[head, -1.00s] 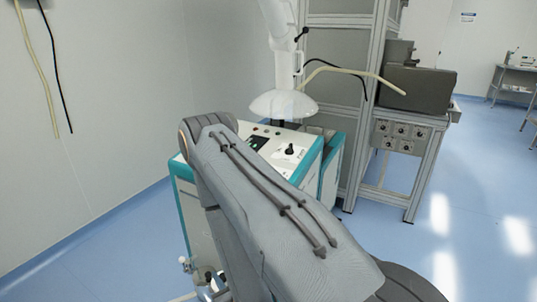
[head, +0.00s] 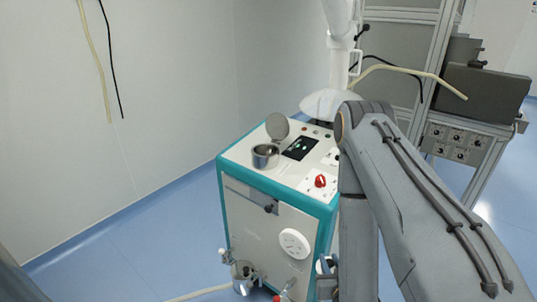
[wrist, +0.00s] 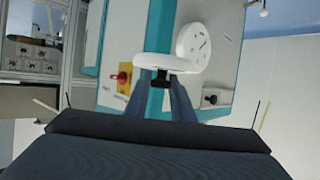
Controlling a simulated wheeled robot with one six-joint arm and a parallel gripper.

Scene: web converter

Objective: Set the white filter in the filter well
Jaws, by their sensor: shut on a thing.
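My gripper (wrist: 163,78) is in the middle of the wrist view, shut on a white piece, the white filter (wrist: 163,63), seen nearly edge-on between the fingertips. In the head view my arm hides most of the gripper. A small pale part of the filter (head: 321,264) shows low beside the machine's front. An open metal cup (head: 265,156) with a raised round lid (head: 277,125) stands on the machine's top, apart from the gripper. I cannot tell for sure that this is the filter well.
The white and teal machine (head: 330,218) has a red knob (head: 320,181) and a dark screen (head: 300,148) on top. Its front bears a white round plate (head: 293,243) and a metal pot (head: 243,277). A white column rises behind. Floor at left is clear.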

